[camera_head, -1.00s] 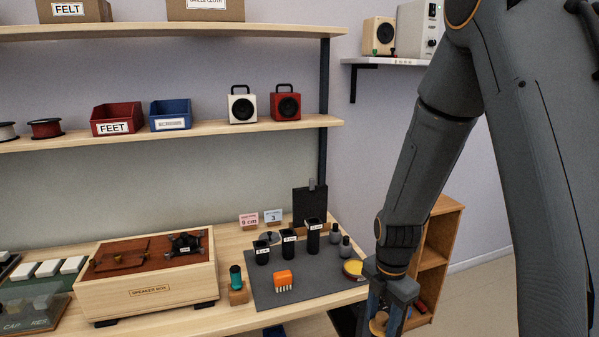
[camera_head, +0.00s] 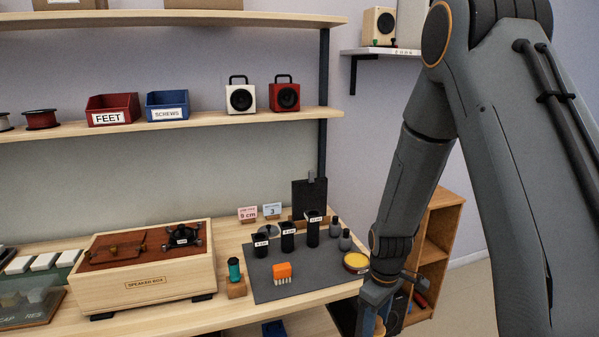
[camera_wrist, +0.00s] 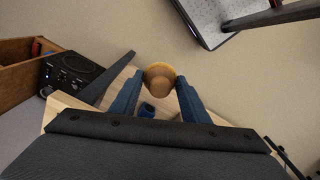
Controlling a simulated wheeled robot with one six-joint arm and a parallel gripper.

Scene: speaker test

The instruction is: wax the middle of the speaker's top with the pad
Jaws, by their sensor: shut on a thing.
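My gripper (camera_head: 376,318) is low at the right of the bench's front end, partly cut off by the lower frame edge. In the wrist view my gripper (camera_wrist: 160,95) is shut on the pad (camera_wrist: 160,77), a tan round piece with a brown knob. The speaker box (camera_head: 150,283), pale wood with a reddish-brown top, stands on the bench far to the left. A black fitting and a brown piece lie on its top. A round tin (camera_head: 356,262) with yellow content sits at the mat's right edge, near my wrist.
A teal-topped bottle (camera_head: 235,270) stands between the mat and the speaker box. A wooden shelf unit (camera_head: 447,222) stands behind my arm. Above the bench runs a shelf (camera_head: 200,124).

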